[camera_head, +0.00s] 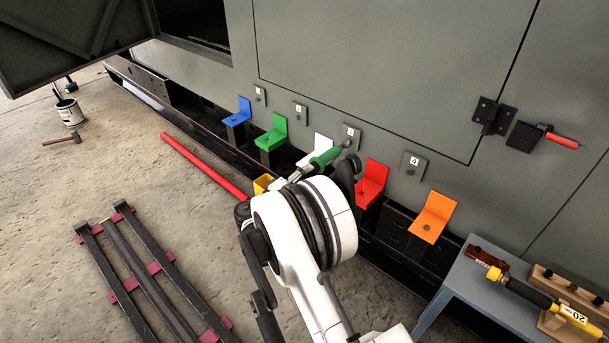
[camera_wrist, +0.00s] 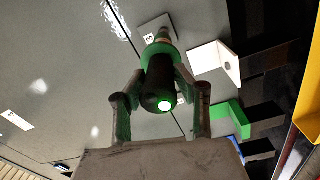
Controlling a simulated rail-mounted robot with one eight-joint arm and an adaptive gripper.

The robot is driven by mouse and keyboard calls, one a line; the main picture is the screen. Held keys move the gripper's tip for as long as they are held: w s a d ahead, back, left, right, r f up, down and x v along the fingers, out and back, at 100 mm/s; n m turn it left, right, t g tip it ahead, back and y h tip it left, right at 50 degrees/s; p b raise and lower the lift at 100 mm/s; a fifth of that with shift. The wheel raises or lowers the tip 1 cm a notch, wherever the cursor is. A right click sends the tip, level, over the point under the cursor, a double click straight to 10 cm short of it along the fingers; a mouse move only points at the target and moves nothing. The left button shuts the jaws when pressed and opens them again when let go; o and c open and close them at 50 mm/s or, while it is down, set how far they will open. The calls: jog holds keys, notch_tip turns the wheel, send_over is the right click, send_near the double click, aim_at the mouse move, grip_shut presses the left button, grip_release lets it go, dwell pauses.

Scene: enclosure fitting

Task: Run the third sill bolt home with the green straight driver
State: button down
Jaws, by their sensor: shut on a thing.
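The green straight driver (camera_head: 324,160) points up and right in the head view. Its nose reaches the small grey plate marked 3 (camera_head: 352,131) on the cabinet wall. In the wrist view my gripper (camera_wrist: 160,88) is shut on the driver (camera_wrist: 158,72), one finger on each side of its dark body. A green light (camera_wrist: 165,104) glows at its rear end. The nose lies over the plate marked 3 (camera_wrist: 150,39). The driver hides the third bolt, so I cannot tell whether the nose is seated on it. My wrist hides most of the gripper in the head view.
Blue (camera_head: 238,112), green (camera_head: 273,134), white (camera_head: 318,145), red (camera_head: 371,181) and orange (camera_head: 432,217) brackets line the sill. A blue-grey bench (camera_head: 480,300) at lower right carries a yellow-and-black tool (camera_head: 535,296). A red bar (camera_head: 204,166) and dark rack (camera_head: 150,275) lie left.

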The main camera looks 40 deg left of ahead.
jog(key=shift+w+r, duration=0.1)
jog(key=shift+w, duration=0.6)
dwell(2.0)
jog(key=shift+s+d, duration=0.1)
jog(key=shift+s, duration=0.1)
dwell(0.8)
jog(key=s, duration=0.5)
jog(key=shift+s+a, duration=0.35)
jog(key=shift+s, duration=0.05)
dwell(0.5)
